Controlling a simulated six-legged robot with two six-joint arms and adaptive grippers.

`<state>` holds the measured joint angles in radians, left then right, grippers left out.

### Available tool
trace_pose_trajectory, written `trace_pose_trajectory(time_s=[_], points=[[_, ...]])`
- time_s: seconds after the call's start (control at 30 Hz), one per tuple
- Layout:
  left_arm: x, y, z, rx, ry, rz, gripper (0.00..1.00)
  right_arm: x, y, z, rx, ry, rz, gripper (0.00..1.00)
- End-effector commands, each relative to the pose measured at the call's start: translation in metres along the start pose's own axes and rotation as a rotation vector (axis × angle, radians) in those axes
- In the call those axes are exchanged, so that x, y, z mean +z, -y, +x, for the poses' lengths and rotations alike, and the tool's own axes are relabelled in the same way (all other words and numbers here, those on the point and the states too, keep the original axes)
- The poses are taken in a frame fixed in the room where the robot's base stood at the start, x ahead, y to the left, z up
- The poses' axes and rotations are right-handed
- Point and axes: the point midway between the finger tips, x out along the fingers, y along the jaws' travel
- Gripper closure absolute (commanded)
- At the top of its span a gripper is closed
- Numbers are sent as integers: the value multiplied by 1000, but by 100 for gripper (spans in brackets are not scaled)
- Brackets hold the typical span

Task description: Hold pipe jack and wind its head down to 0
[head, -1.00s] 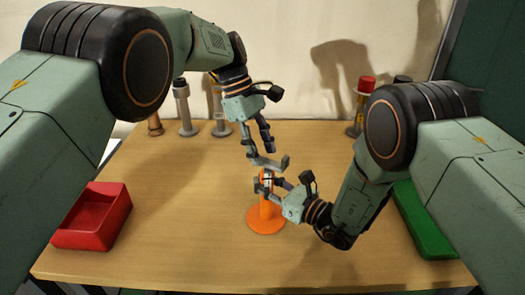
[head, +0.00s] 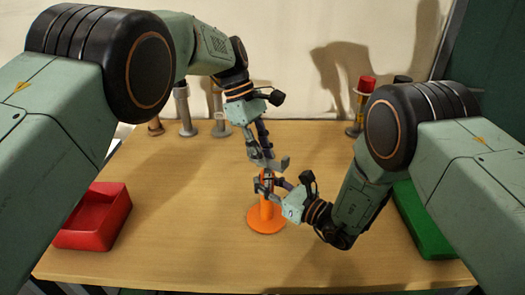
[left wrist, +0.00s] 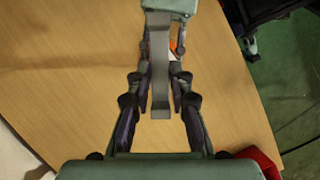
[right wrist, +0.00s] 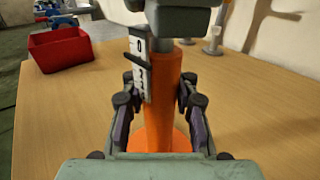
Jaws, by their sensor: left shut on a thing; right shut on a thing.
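The pipe jack stands upright on the table, its orange base (head: 266,221) flat on the wood. In the right wrist view its orange column (right wrist: 160,110) carries a white scale (right wrist: 139,65) with a 0 near the top and a dark mark below it. The exact reading is unclear. My right gripper (head: 268,186) is shut on the column from the right. My left gripper (head: 265,158) reaches down from above and is shut on the jack's grey head (head: 281,163). In the left wrist view the head (left wrist: 160,70) is a grey bar between the fingers.
A red tray (head: 92,217) lies at the left and a green tray (head: 424,218) at the right. Several grey and brown stands (head: 184,110) are at the back left, and a red-topped one (head: 366,90) is at the back right. The table around the jack is clear.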

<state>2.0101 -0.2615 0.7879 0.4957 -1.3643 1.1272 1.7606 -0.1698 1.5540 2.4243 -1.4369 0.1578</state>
Motion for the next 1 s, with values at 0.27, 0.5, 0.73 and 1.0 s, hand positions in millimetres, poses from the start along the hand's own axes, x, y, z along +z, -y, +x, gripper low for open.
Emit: trace_pose_trajectory(time_s=[0.27,0.5,0.73,1.0], points=[[0,-2,0,-12,-2,42,100,0,0,0,1,0,0,100],[0,-4,0,-66,-1,175,100,0,-1,0,2,0,0,100],[0,-4,-2,-93,-3,241,100,0,-1,0,2,-1,1,100],[0,-4,-2,-97,-3,249,100,-1,-1,0,1,-1,1,100]])
